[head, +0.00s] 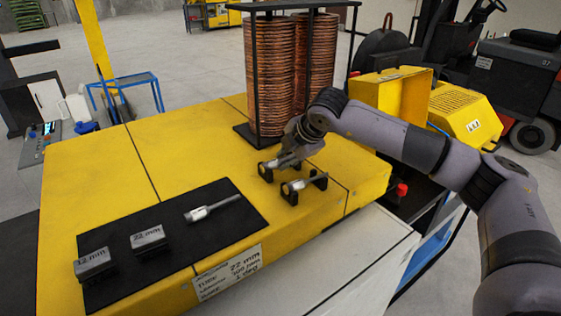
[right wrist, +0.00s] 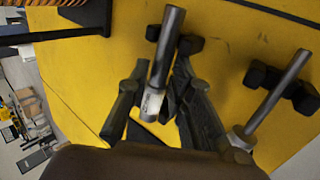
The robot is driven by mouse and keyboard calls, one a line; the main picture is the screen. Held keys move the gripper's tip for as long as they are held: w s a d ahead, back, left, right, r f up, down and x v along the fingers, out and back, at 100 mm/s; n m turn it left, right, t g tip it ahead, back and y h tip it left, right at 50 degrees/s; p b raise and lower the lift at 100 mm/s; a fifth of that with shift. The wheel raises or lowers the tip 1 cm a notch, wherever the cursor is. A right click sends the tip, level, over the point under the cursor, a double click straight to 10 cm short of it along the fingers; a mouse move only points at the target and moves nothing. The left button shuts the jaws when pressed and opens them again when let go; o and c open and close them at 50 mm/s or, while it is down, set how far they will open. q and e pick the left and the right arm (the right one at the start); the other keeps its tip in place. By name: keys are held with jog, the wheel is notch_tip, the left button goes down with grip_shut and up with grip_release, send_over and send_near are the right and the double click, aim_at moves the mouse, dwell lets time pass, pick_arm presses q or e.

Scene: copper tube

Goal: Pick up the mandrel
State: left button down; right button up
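Two grey metal rods, seemingly mandrels, lie on black cradles on the yellow bench. The rear mandrel (head: 286,161) has my right gripper (head: 288,150) over it; the front mandrel (head: 299,185) lies free. In the right wrist view the rear mandrel (right wrist: 164,58) runs between the two fingers of my right gripper (right wrist: 162,80). The fingers are spread on either side, with a gap at the left finger; contact on the right is unclear. The front mandrel (right wrist: 275,95) lies at the right there. A third metal piece (head: 210,208) lies on the black mat (head: 215,238). My left gripper is out of view.
A rack of copper coils (head: 272,75) stands just behind the cradles. Dark blocks marked 12 mm (head: 93,263) and 22 mm (head: 148,239) sit on the mat. A yellow machine housing (head: 395,92) stands at right. The bench's left rear is clear.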

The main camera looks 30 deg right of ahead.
grip_shut()
jog(key=shift+r, duration=0.2)
dwell(0.4)
